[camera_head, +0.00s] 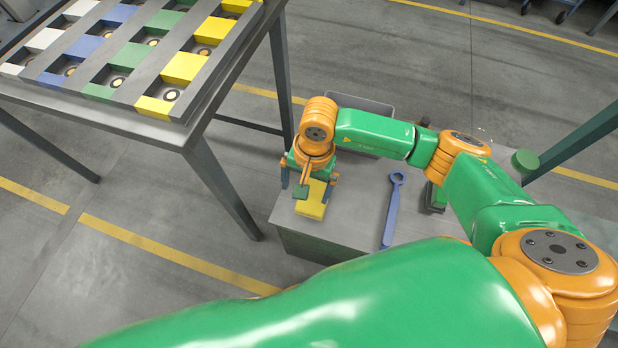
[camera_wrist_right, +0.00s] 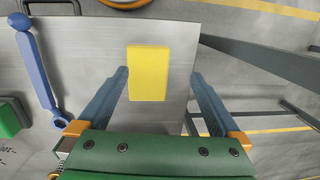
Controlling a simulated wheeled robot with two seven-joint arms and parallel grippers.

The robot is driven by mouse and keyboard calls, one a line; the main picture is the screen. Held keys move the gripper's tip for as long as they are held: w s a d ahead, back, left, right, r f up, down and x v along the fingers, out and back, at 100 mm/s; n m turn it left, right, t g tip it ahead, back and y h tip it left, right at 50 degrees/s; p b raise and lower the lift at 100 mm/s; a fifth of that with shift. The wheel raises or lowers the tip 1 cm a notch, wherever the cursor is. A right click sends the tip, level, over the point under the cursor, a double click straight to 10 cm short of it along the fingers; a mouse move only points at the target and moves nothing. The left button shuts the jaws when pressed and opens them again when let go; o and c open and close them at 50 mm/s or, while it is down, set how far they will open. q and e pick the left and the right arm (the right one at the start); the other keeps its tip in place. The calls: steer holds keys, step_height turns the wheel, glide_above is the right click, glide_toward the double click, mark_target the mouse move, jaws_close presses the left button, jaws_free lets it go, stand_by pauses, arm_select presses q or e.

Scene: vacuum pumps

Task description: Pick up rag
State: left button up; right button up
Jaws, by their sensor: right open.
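A yellow rectangular piece, which I take as the rag (camera_head: 311,206), lies flat on a small grey worktop (camera_head: 345,228) near its left end. The rag also shows whole in the right wrist view (camera_wrist_right: 148,75), between the two fingers in the picture and nearer the left one. My right gripper (camera_head: 307,188) is above the rag and covers part of it in the head view. In the right wrist view its blue-grey fingers (camera_wrist_right: 160,74) are spread wide with nothing gripped. The exact height above the rag is hard to tell. My left gripper is not in view.
A blue wrench (camera_head: 391,210) lies right of the rag, and a dark green object (camera_head: 435,198) lies beyond it. A grey bin (camera_head: 365,106) is behind my right arm. A table with coloured slots (camera_head: 150,128) stands at the left.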

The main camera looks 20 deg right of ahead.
mark_target(315, 195)
steer(key=d, duration=0.1)
steer(key=d+h, duration=0.1)
steer(key=f, duration=0.1)
steer(key=shift+w+d+h, duration=0.3)
steer(key=shift+w+d, duration=0.05)
steer(key=shift+d, duration=0.05)
steer(key=f, duration=0.5)
steer(key=shift+a+f+b, duration=0.2)
steer(key=shift+f+b, duration=0.15)
steer(key=shift+f, duration=0.05)
steer(key=shift+r, duration=0.1)
steer(key=c, duration=1.1)
steer(key=shift+w+r, duration=0.15)
steer(key=shift+r, duration=1.25)
steer(key=s+a+r, duration=0.1)
steer(key=s+r, duration=0.2)
steer(key=s, duration=0.1)
steer(key=s+a+r+p, duration=0.1)
steer(key=s+a+r, duration=0.1)
steer(key=s, duration=0.3)
steer(key=s+a+r+p, duration=0.1)
steer(key=s+a+r, duration=0.1)
steer(key=s+r, duration=0.2)
steer(key=shift+s+r, duration=0.15)
steer(key=shift+r, duration=0.45)
